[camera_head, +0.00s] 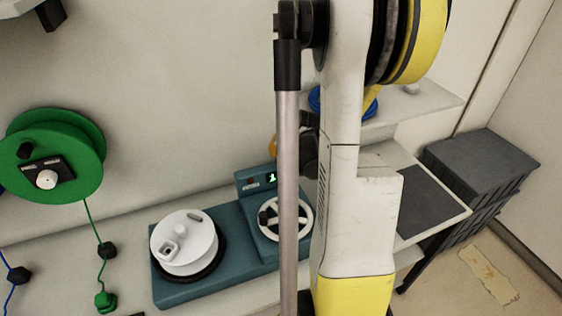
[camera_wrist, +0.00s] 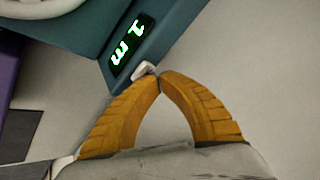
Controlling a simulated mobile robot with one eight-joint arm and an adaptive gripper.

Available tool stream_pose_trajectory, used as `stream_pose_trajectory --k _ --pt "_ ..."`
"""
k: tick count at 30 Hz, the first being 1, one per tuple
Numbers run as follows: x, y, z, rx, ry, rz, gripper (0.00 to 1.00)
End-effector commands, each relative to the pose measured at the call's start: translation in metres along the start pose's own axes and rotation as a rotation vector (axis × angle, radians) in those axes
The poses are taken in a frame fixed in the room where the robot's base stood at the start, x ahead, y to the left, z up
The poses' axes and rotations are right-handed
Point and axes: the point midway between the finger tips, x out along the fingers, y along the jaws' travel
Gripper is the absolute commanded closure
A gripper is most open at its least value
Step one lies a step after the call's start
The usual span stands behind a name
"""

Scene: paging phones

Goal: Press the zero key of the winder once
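The winder (camera_head: 215,284) is a teal base with a white drum on its left, a spoked white handwheel on its right and a raised panel with a small green-lit display (camera_head: 271,177). In the wrist view the display (camera_wrist: 132,45) reads "1 m", and a small pale key-like piece (camera_wrist: 143,70) sticks out at the panel's edge beside it. I cannot read any label on it. My gripper (camera_wrist: 160,76) is shut, its orange fingertips together right at this piece; I cannot tell whether they touch it. In the head view my arm hides most of the gripper.
A green reel (camera_head: 85,150) hangs on the wall at the left, its cord running down to a green plug (camera_head: 105,300). A shelf (camera_head: 425,108) and a dark cabinet (camera_head: 480,165) stand at the right. Pale surface lies beyond the panel in the wrist view.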

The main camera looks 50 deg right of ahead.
Motion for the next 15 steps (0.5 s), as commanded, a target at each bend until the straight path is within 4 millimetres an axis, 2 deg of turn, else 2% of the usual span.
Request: stream_pose_trajectory --k 15 --pt "0.0052 0.0028 0.0029 0.000 0.000 0.000 1.00"
